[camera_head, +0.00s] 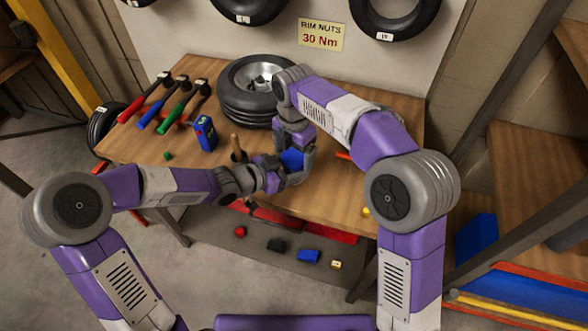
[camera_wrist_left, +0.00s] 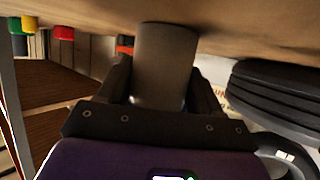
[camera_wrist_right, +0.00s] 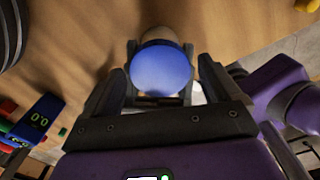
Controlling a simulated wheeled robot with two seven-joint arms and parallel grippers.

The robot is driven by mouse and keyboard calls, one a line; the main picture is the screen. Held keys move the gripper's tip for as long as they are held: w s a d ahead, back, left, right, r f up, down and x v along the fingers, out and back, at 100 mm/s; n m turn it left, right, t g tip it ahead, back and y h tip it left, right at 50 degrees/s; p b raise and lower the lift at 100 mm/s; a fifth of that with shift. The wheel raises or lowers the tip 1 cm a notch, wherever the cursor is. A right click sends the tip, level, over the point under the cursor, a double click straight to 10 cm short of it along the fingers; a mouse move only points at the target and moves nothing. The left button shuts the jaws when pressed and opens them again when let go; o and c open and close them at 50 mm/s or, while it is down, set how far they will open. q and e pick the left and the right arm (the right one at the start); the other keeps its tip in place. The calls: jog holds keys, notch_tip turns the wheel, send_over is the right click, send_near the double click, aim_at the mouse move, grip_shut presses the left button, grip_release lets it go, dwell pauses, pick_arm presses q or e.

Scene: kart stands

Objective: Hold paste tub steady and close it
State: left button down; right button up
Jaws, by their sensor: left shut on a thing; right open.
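The paste tub (camera_wrist_left: 163,65) is a grey cylinder between the fingers of my left gripper (camera_wrist_left: 160,92), upright against the wooden table. My left gripper (camera_head: 278,181) is shut on it; in the head view the grippers hide most of the tub. A round blue lid (camera_wrist_right: 161,72) lies at the tub's top, with a tan-grey rounded part showing beyond it. The lid also shows as a blue patch in the head view (camera_head: 292,159). My right gripper (camera_wrist_right: 163,88) is open above, its fingers either side of the lid. I cannot tell whether the lid is fully seated.
A low shelf (camera_head: 262,243) below holds small coloured items. The table's right side is mostly clear.

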jog(key=c, duration=1.1)
jog(key=m, duration=0.3)
jog(key=o, duration=1.2)
jog(key=shift+c, duration=0.2)
jog(key=shift+r, duration=0.1)
jog(key=shift+r, duration=2.2)
